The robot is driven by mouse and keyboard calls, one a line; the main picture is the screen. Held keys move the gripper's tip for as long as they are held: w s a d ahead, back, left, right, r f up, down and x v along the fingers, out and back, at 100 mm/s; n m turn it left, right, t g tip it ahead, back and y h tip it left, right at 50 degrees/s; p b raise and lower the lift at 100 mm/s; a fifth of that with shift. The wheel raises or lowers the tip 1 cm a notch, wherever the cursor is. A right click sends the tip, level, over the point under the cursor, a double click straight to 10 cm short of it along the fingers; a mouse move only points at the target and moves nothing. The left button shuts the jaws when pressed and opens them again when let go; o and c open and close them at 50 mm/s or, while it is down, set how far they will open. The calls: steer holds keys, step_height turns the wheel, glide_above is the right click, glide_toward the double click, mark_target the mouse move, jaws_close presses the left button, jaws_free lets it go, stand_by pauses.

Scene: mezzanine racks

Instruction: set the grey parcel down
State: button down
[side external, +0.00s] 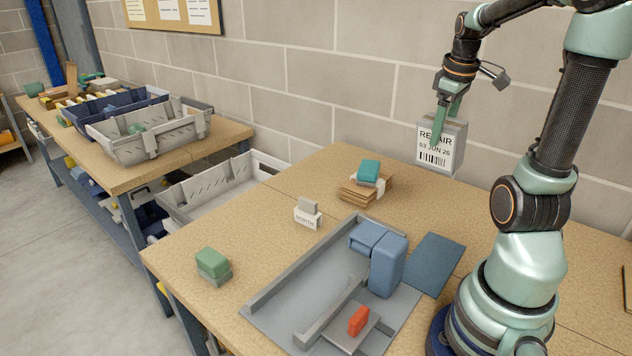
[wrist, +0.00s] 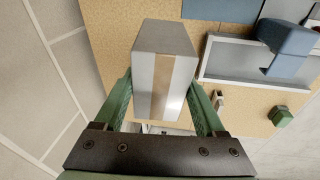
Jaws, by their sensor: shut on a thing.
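The grey parcel (side external: 451,143) hangs in the air above the back of the table in the side view, near the block wall. It carries a white label reading "REPAIR 03 JUN 26" with a barcode. In the wrist view the parcel (wrist: 150,75) shows grey sides and a tan tape strip. My gripper (side external: 440,122) is shut on the parcel from above; in the wrist view its green fingers (wrist: 165,105) press on both sides. The parcel is clear of the table (side external: 415,205) and touches nothing else that I can see.
A grey fixture tray (side external: 280,305) holds blue blocks (side external: 387,265) and a red block (side external: 358,320). A blue mat (side external: 433,262) lies beside it. A cardboard stack (side external: 362,192) with a teal block, a small sign (side external: 307,217) and a green block (side external: 211,262) stand on the table.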

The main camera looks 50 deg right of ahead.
step_height(320, 180, up, 2)
steer(key=shift+r, duration=0.2)
steer(key=shift+w+r, duration=0.25)
steer(key=w+a+f, duration=0.1)
steer(key=w+a, duration=0.2)
steer(key=w, duration=0.8)
steer(key=w+a+f, duration=0.2)
steer(key=w, duration=0.9)
steer(key=w+a+f+y, duration=0.1)
steer(key=w+a+f, duration=0.4)
steer(key=w+a, duration=0.3)
steer(key=w+a+f+y, duration=0.1)
steer(key=w+a+f, duration=0.3)
steer(key=w+a, duration=0.4)
steer(key=shift+t, duration=0.3)
steer(key=f, duration=0.2)
steer(key=s+f, duration=0.1)
steer(key=f, duration=0.2)
steer(key=a+f, duration=0.1)
steer(key=f, duration=0.1)
steer(key=shift+s+f, duration=0.2)
steer(key=shift+f, duration=0.2)
steer(key=shift+f, duration=0.15)
